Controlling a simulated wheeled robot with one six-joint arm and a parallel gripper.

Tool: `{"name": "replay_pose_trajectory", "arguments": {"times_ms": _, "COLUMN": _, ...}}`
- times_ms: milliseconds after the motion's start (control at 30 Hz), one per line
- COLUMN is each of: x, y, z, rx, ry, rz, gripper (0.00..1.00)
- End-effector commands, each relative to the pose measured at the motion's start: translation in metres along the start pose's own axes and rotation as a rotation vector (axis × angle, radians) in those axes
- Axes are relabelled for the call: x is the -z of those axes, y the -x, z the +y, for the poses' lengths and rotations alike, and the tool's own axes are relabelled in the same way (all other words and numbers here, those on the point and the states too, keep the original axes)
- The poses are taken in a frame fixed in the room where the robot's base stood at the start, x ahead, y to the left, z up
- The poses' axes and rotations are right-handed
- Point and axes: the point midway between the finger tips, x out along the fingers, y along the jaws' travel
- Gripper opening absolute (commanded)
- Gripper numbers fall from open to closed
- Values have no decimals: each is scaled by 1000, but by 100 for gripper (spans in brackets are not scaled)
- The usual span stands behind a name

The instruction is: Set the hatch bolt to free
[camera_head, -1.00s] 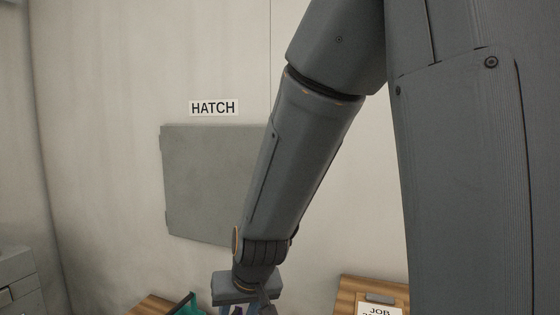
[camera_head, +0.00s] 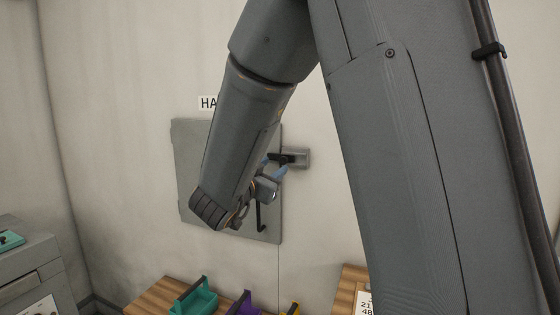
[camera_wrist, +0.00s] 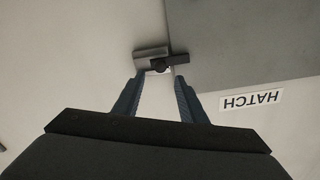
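The hatch (camera_head: 190,175) is a flat grey panel on the wall, partly hidden by my arm. Its bolt (camera_head: 291,158) sits at the hatch's right edge, a black bar on a pale metal plate. In the wrist view the bolt (camera_wrist: 178,59) shows its dark bar lying across the hatch edge, with a round dark knob (camera_wrist: 158,67) below it. My gripper (camera_wrist: 159,78) is open. Its two blue fingers point at the bolt, with the knob between the tips. I cannot tell whether they touch it. My gripper (camera_head: 276,168) is just left of the bolt plate in the head view.
The HATCH sign (camera_wrist: 251,100) appears upside down in the wrist view. Below are wooden surfaces (camera_head: 152,292) with a teal bin (camera_head: 200,302) and a purple bin (camera_head: 246,305). A grey cabinet (camera_head: 40,268) stands at left.

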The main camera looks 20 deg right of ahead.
Motion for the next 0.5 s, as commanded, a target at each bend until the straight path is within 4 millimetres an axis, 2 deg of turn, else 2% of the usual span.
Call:
{"name": "replay_pose_trajectory", "arguments": {"times_ms": 300, "x": 0, "y": -48, "z": 1, "rx": 0, "ry": 2, "rz": -1, "gripper": 38}}
{"name": "replay_pose_trajectory", "arguments": {"times_ms": 500, "x": 0, "y": -61, "z": 0, "rx": 2, "ry": 1, "rz": -2, "gripper": 38}}
